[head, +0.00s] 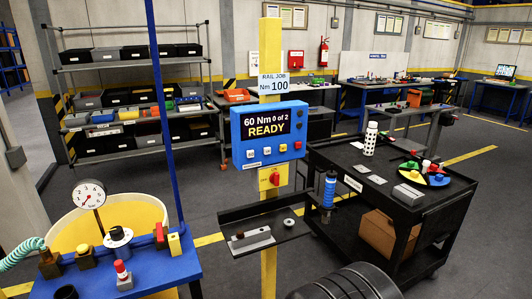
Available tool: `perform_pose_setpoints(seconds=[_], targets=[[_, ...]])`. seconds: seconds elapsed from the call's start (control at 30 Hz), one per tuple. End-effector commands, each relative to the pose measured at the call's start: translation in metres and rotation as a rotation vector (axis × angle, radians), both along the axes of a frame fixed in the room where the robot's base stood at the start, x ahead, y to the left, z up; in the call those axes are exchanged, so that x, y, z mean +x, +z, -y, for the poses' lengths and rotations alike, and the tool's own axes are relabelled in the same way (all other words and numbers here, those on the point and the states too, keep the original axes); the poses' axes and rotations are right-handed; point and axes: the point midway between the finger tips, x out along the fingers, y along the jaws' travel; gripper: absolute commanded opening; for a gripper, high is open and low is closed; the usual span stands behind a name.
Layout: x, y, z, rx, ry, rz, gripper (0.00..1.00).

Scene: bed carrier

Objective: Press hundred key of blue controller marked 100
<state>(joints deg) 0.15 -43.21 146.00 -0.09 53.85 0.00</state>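The blue controller (241,121) is fixed to a yellow post at the centre of the head view. Its dark screen (266,127) reads "60 Nm 0 of 2" and "READY" in yellow. A card (273,84) above the controller reads "RAIL JOB Nm 100". My gripper's fingers are not in view, and nothing is seen touching the keys.
A red rotary switch (274,179) sits below the controller. A dark shelf (285,232) juts from the post, with a blue-and-black tool (329,188) at its right end. A blue bench (150,267) stands at left, a black cart (440,188) at right.

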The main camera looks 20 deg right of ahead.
Motion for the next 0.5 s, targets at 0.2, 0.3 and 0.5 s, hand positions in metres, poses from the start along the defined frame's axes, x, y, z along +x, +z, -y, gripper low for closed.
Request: perform_pose_setpoints(seconds=[0.2,0.3,0.5], targets=[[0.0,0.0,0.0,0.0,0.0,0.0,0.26],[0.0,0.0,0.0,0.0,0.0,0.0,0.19],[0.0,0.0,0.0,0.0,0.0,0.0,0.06]])
